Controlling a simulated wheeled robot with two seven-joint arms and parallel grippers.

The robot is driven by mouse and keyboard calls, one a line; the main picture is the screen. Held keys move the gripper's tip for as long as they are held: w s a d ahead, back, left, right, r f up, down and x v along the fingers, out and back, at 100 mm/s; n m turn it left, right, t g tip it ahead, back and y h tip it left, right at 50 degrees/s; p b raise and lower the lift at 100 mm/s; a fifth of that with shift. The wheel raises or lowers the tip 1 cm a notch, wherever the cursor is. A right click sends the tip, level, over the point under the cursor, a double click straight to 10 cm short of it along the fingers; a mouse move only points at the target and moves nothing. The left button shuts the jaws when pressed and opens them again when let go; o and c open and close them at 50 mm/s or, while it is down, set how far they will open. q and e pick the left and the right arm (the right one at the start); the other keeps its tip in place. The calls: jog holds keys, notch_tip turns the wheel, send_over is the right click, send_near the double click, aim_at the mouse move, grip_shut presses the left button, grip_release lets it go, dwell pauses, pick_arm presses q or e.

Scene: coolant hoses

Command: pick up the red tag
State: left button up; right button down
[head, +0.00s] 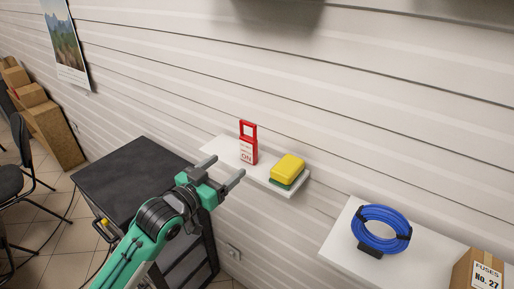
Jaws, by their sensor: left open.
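The red tag (248,143) stands upright on a small white wall shelf (217,145). It has a red loop at its top and a white label reading "ON". My left gripper (222,168) is open and empty, in front of the shelf and to the lower left of the tag. Its two fingers point up and to the right, toward the shelf. The fingers do not touch the tag. My right gripper is not in view.
A yellow and green sponge (287,171) lies on the same shelf, right of the tag. A black-topped cabinet (130,172) stands at left.

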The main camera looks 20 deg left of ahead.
aim_at(246, 147)
pick_arm(q)
jog(key=p+x, duration=0.1)
jog(key=x, duration=0.4)
jog(key=r+p+x, duration=0.1)
jog(key=x, duration=0.2)
jog(key=shift+p, duration=0.35)
jog(key=shift+w+d, duration=0.1)
jog(key=shift+w, duration=0.3)
jog(key=p+x, duration=0.2)
jog(key=x, duration=0.2)
jog(key=shift+r+p, duration=0.15)
jog(key=shift+p, duration=0.25)
jog(key=shift+w+d, duration=0.15)
jog(key=shift+w, duration=0.15)
jog(key=c, duration=1)
jog(key=shift+c, duration=0.4)
